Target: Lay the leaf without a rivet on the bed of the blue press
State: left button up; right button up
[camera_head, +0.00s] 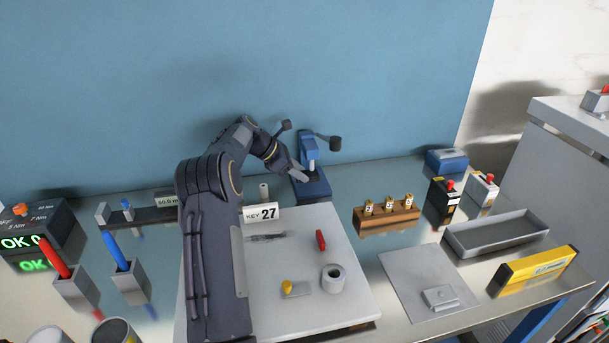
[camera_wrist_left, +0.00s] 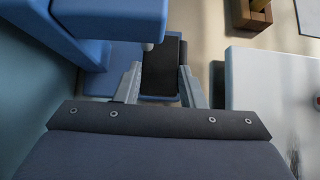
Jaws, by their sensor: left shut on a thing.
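The blue press (camera_head: 311,178) stands near the wall at the back of the table. It also shows in the left wrist view (camera_wrist_left: 110,18), with its blue body at the upper left. My left gripper (camera_head: 300,175) is at the press, low beside its bed. In the left wrist view my left gripper (camera_wrist_left: 160,82) has its two fingers on either side of a dark flat leaf (camera_wrist_left: 160,65), shut on it. The leaf is over the blue bed (camera_wrist_left: 158,98); I cannot tell whether it touches the bed. No rivet shows on its visible part. My right gripper is not in view.
A pale board (camera_head: 300,311) in front carries a red piece (camera_head: 320,240), a grey ring (camera_head: 333,279) and a yellow-knobbed piece (camera_head: 288,287). A "KEY 27" sign (camera_head: 262,213) stands near the press. A wooden block (camera_head: 388,215) with brass cylinders and a grey tray (camera_head: 495,235) are to the right.

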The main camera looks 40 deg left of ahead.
pick_arm(q)
jog(key=shift+w+d, duration=0.2)
jog(key=shift+w, duration=0.3)
jog(key=shift+w+d, duration=0.15)
jog(key=shift+w, duration=0.35)
jog(key=shift+f+p, duration=0.35)
jog(key=shift+f, duration=1.4)
jog(key=shift+f, duration=0.1)
jog(key=o, duration=1)
jog(key=shift+o, duration=0.2)
